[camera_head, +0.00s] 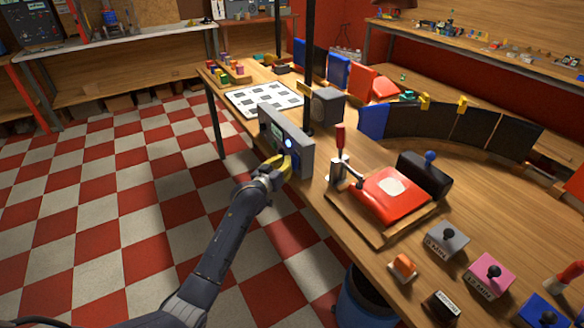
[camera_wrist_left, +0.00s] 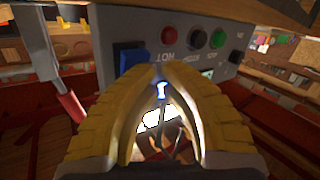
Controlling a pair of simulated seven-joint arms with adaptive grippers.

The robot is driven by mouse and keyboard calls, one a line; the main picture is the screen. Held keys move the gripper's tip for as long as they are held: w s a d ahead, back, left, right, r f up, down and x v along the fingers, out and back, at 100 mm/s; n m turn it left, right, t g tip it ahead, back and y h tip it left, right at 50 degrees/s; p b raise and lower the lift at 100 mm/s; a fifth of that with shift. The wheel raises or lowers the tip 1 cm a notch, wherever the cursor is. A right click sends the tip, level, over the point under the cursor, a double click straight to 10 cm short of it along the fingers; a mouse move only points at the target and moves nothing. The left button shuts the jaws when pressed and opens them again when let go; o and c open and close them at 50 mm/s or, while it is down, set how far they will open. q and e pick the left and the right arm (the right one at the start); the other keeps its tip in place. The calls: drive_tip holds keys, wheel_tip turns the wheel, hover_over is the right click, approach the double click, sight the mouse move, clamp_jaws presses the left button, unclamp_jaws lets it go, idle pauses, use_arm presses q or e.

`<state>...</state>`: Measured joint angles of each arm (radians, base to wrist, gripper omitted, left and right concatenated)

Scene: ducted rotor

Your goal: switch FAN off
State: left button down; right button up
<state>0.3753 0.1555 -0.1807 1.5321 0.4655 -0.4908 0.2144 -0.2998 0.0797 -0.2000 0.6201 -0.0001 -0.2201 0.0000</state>
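The grey control panel (camera_head: 290,140) stands upright along the table's near left edge, with a glowing light on its face. In the left wrist view the panel (camera_wrist_left: 225,68) appears upside down, with a blue part (camera_wrist_left: 131,57), a red button (camera_wrist_left: 168,34), a dark button (camera_wrist_left: 197,39) and a green button (camera_wrist_left: 218,38). I cannot read a FAN label. My left gripper (camera_head: 282,162) is at the panel's face, and its yellow fingertips (camera_wrist_left: 160,72) come together close to the panel. A bright glow shows between the fingers. Whether they touch a switch is hidden. My right gripper is not in view.
Behind the panel are a dark post (camera_head: 309,70) and a grey box (camera_head: 327,106). To the right are a red-handled lever (camera_head: 340,140) and a red pad (camera_head: 385,200). Open checkered floor (camera_head: 100,210) lies left of the table.

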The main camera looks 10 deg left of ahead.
use_arm(q)
drive_tip(key=shift+w+d+f, duration=0.4)
drive_tip(key=shift+d+f, duration=0.1)
drive_tip(key=shift+d, duration=0.1)
idle(1.5)
drive_tip(key=shift+s+a+r, duration=0.1)
drive_tip(key=shift+s+a, duration=0.05)
drive_tip(key=shift+s+a+r, duration=0.45)
drive_tip(key=shift+s+a, duration=0.1)
drive_tip(key=shift+a, duration=0.1)
drive_tip(key=shift+a, duration=0.1)
drive_tip(key=shift+s+a+r, duration=0.55)
drive_tip(key=shift+s+a, duration=0.2)
drive_tip(key=shift+a, duration=0.1)
drive_tip(key=shift+s+a+r, duration=0.55)
drive_tip(key=shift+s+a, duration=0.2)
drive_tip(key=shift+a, duration=0.05)
